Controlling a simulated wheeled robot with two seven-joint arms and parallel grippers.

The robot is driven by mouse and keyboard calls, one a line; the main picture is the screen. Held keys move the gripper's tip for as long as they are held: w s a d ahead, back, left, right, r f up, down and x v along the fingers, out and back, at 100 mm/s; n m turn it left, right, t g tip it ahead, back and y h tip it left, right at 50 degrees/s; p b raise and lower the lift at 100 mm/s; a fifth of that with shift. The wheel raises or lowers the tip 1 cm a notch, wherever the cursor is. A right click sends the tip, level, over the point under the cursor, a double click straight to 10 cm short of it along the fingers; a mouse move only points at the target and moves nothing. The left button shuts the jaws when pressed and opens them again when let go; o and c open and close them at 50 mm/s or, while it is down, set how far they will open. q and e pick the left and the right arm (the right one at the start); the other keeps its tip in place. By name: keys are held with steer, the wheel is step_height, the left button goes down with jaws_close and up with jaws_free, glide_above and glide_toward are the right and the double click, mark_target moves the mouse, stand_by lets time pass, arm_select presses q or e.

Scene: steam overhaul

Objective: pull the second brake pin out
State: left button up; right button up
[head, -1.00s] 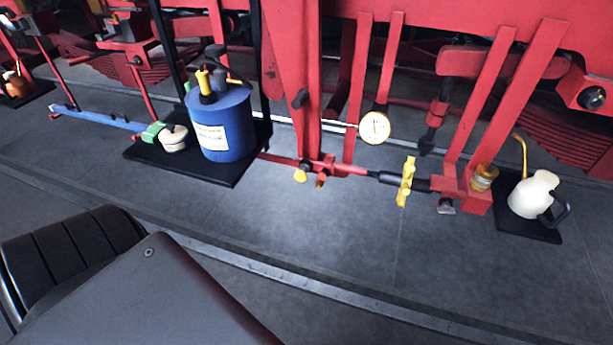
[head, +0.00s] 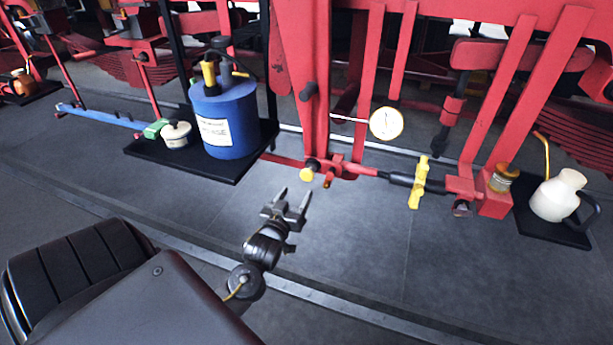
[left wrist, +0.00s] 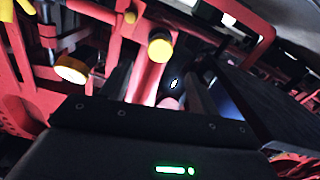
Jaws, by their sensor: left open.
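A brake pin with a round yellow head (head: 307,174) sits at the joint of the red brake rod, below the big red hanger. A round yellow head, which looks like the same pin (left wrist: 160,47), shows in the left wrist view above my dark gripper housing. My right gripper is not in view.
A blue drum (head: 225,125) stands on a black tray left of the joint. A dial gauge (head: 386,123) is above right. A yellow turnbuckle bar (head: 419,183) crosses the rod. A white oil can (head: 556,196) stands at right. The floor before the joint is clear.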

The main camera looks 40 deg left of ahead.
mark_target(306, 177)
arm_select(q)
steer(key=p+x, duration=0.1)
steer(key=x, duration=0.9)
steer(key=shift+c, duration=0.4)
